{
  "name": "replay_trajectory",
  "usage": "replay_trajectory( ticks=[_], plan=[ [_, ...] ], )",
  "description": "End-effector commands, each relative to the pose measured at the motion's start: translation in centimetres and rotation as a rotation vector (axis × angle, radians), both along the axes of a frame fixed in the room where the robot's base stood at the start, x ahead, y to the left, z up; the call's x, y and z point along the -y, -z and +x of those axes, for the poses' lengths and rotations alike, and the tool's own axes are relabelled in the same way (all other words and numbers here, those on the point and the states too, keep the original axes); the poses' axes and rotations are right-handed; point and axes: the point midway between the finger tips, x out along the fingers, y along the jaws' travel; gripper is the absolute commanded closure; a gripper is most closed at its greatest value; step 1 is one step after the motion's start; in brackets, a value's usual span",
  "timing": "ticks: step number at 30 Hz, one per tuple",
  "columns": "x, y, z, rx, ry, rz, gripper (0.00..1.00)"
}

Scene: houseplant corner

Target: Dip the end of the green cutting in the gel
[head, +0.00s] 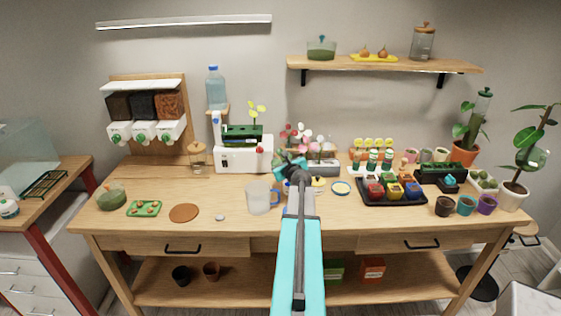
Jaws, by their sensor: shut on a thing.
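My gripper (290,168) is over the middle of the workbench, at the end of my outstretched arm. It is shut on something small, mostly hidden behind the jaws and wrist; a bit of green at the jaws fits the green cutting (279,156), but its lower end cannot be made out. Pink, white and red cutting heads (297,134) show just behind the gripper, near a grey holder (322,166).
A clear mug (259,197) stands close left of my arm. A white machine (244,155) is behind it. A black tray (392,192) of coloured pots lies to the right, near white-and-green bottles (372,160). The bench's front left, around a brown disc (184,212), is fairly open.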

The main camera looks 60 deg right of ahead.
Motion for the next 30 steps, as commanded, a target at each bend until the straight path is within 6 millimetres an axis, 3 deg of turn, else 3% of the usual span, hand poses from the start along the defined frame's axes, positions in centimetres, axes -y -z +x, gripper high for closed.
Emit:
replay_trajectory(
  ticks=[14,30],
  plan=[
    [0.0,0.1,-0.1,-0.002,0.000,0.002,1.00],
    [0.0,-2.8,0.0,-0.001,0.000,0.001,1.00]
  ],
)
